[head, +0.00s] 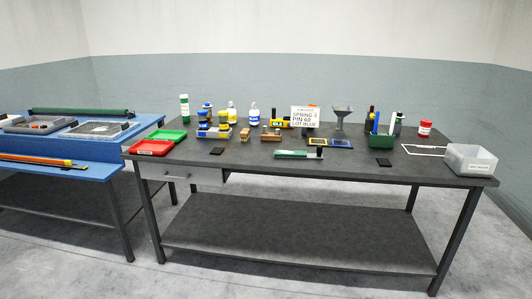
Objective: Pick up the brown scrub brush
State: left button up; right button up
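Small brown objects stand near the middle of the dark grey table (330,240). One is a tan-brown upright piece (245,134). Just right of it is a wider, low brown block (270,137) with something standing up from it. Either could be the brown scrub brush; at this size I cannot tell which. Both rest on the tabletop, apart from each other. Neither of my grippers is in view.
Red and green trays (164,138) sit at the table's left, bottles (253,113) behind, a sign (305,117) mid-table. A blue table (75,160) adjoins left. Floor in front is clear.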

aim_at(244, 135)
jog(key=i+u, duration=0.1)
jog(key=i, duration=0.4)
jog(key=i+l+u, duration=0.1)
jog(key=i, duration=0.45)
jog(key=i+j+u, duration=0.1)
jog(key=i+u, duration=0.2)
jog(key=i, duration=0.75)
